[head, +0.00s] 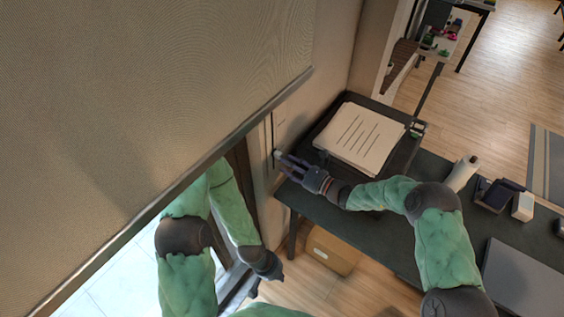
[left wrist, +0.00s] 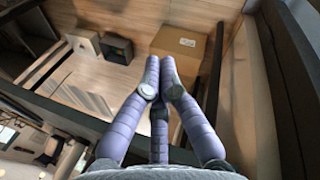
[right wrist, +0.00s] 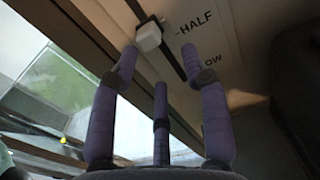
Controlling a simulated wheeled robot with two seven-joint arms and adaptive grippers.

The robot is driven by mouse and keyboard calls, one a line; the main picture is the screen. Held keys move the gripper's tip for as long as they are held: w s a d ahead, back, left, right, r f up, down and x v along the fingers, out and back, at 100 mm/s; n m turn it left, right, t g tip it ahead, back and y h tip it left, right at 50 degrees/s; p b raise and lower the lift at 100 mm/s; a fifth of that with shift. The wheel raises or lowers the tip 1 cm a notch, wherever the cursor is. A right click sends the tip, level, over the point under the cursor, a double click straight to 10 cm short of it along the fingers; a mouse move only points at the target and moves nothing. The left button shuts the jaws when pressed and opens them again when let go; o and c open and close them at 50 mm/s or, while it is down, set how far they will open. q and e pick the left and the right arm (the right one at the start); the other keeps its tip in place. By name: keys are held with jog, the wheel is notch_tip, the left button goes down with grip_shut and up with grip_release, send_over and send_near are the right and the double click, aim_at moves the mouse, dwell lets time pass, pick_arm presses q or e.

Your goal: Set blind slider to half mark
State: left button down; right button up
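The white slider knob (right wrist: 149,36) sits on a dark vertical slot (right wrist: 176,55) in the wall panel, close to the HALF mark (right wrist: 195,22); whether it is level with it I cannot tell. A LOW label (right wrist: 208,62) is below. My right gripper (right wrist: 166,68) is open, its fingers spread, with the left fingertip just below the knob; contact is unclear. In the head view my right gripper (head: 288,164) reaches the knob (head: 277,153) from the right. The beige blind (head: 150,90) hangs partly down over the window. My left gripper (head: 274,276) is low by the window, empty, its fingertips together.
A dark desk (head: 313,204) on the right holds a tray with a stack of paper (head: 360,138), a white roll (head: 461,173) and a laptop-like slab (head: 525,280). A cardboard box (head: 332,251) is on the floor under the desk. It also shows in the left wrist view (left wrist: 180,44).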

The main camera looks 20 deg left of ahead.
jog(key=v, duration=0.9)
